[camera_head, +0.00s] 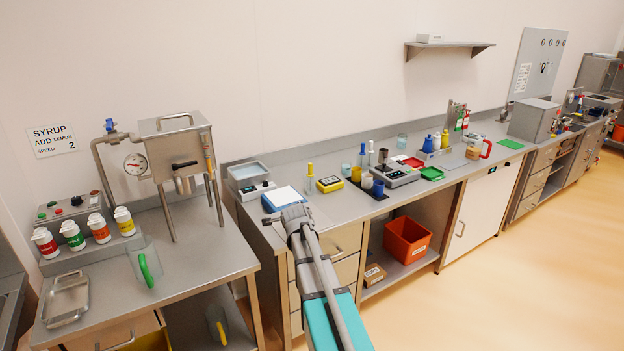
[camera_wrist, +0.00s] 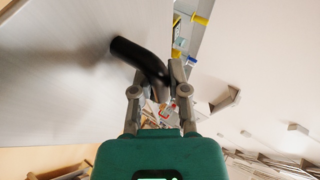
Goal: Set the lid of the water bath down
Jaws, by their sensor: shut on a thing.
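The water bath (camera_head: 248,172) is an open steel box with pale water inside, at the left end of the long counter. My gripper (camera_head: 297,212) is in front of it and to its right, over the counter's front edge. In the wrist view my gripper (camera_wrist: 158,80) is shut on a black curved handle (camera_wrist: 140,58). The handle rises from a broad pale plate, the lid (camera_wrist: 60,70), which fills the left of that view. In the head view the lid is hard to make out behind my gripper. I cannot tell whether it touches the counter.
A side table (camera_head: 190,250) with a hopper (camera_head: 178,145) is at left, across a gap.

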